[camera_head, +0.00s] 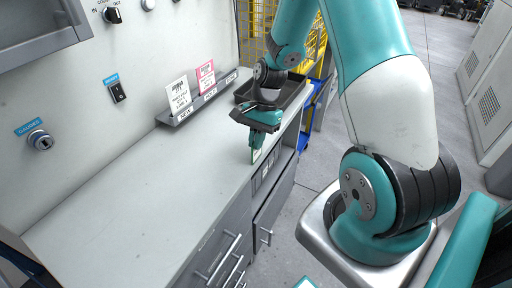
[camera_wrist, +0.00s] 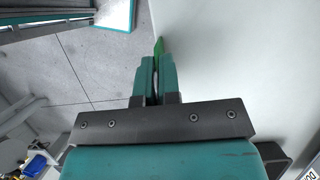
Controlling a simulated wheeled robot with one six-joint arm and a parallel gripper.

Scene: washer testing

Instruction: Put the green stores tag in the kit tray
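My gripper (camera_head: 256,146) points down over the right edge of the grey counter. Its teal fingers are nearly together in the wrist view (camera_wrist: 157,62). The green stores tag (camera_wrist: 159,46) shows as a thin green piece between and beyond the fingertips, so the gripper looks shut on it. In the head view a pale green sliver of the tag (camera_head: 256,156) shows just below the fingers, mostly hidden. The black kit tray (camera_head: 293,97) lies at the far end of the counter, behind my gripper and partly covered by my arm.
A grey rack (camera_head: 203,101) against the wall holds a white tag (camera_head: 179,96) and a pink tag (camera_head: 206,77). The near counter (camera_head: 150,200) is clear. A drawer (camera_head: 272,205) stands open below the counter's right edge. A yellow mesh cage (camera_head: 258,35) is behind.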

